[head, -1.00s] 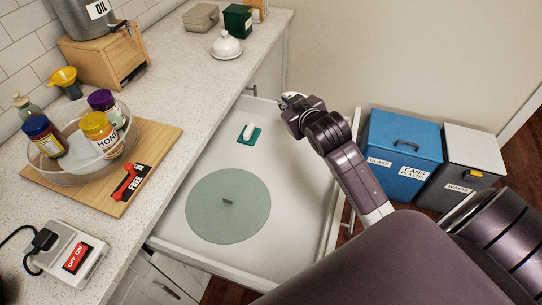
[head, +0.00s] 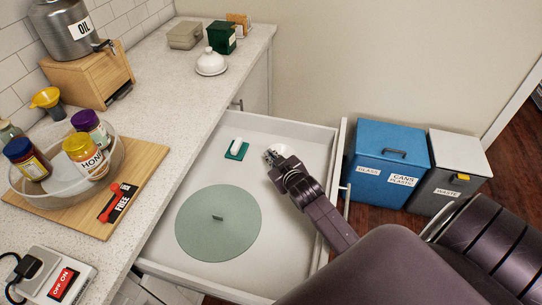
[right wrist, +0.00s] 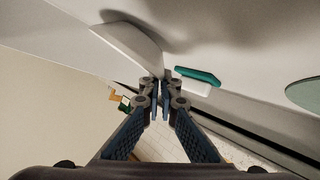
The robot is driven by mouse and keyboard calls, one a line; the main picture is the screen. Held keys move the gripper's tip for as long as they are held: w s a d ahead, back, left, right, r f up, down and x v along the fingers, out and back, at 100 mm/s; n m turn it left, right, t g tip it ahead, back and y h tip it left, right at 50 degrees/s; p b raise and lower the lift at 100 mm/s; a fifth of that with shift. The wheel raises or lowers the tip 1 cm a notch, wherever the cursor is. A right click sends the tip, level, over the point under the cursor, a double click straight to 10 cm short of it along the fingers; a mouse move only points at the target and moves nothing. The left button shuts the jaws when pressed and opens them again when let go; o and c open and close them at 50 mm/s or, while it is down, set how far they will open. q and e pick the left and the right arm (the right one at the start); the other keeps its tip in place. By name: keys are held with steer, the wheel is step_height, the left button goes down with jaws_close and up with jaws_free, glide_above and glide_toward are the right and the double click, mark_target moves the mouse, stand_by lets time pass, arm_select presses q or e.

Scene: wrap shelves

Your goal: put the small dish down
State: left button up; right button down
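The small white dish (right wrist: 132,48) shows tilted, nearly edge-on, at the fingertips in the right wrist view, with a shadow on the pale surface close by. My right gripper (right wrist: 158,90) has its fingers close together with the dish's edge between the tips. In the head view my right gripper (head: 270,156) is inside the open white drawer (head: 281,228), at its right part, with a white bit of the dish (head: 285,150) beside it. Any gap between dish and drawer floor is hard to judge. My left gripper is not in view.
Blue (head: 378,185) and grey (head: 440,195) bins stand right of the drawer. The counter (head: 160,115) is left.

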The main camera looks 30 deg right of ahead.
steer(key=c, duration=2.2)
jaws_free()
steer(key=shift+o, duration=0.2)
steer(key=shift+s, duration=0.1)
steer(key=shift+v, duration=3.7)
steer(key=shift+r, duration=0.1)
